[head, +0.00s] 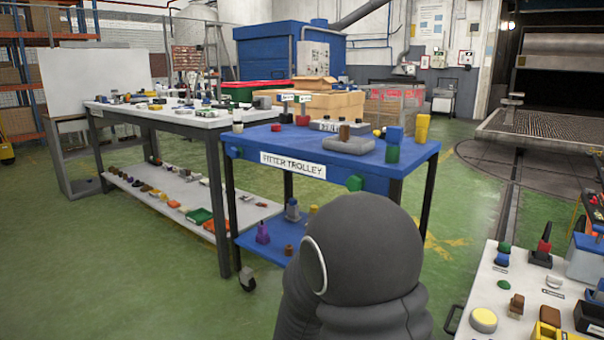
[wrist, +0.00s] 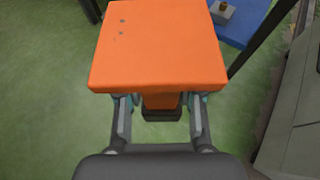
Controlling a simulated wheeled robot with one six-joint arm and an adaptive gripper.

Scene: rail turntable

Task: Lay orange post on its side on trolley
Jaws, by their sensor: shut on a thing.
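The orange post (wrist: 157,50) fills the upper middle of the wrist view, its broad face toward the camera. A narrower orange part and a dark end show below that face. My gripper (wrist: 162,101) is shut on the post, one finger on each side, and green floor shows around it. The blue trolley (head: 262,141), labelled FITTER TROLLEY, stands mid-picture in the head view. A blue surface (wrist: 243,24), apparently a trolley shelf, shows at the wrist view's upper right. In the head view my dark arm hides the gripper and post.
The trolley top holds a grey block (head: 348,145), a blue cube (head: 394,135), a green piece (head: 392,154) and a yellow block (head: 422,128). Its front left is mostly clear. A cluttered white-topped bench (head: 170,122) stands left; another table (head: 480,290) with parts stands at lower right.

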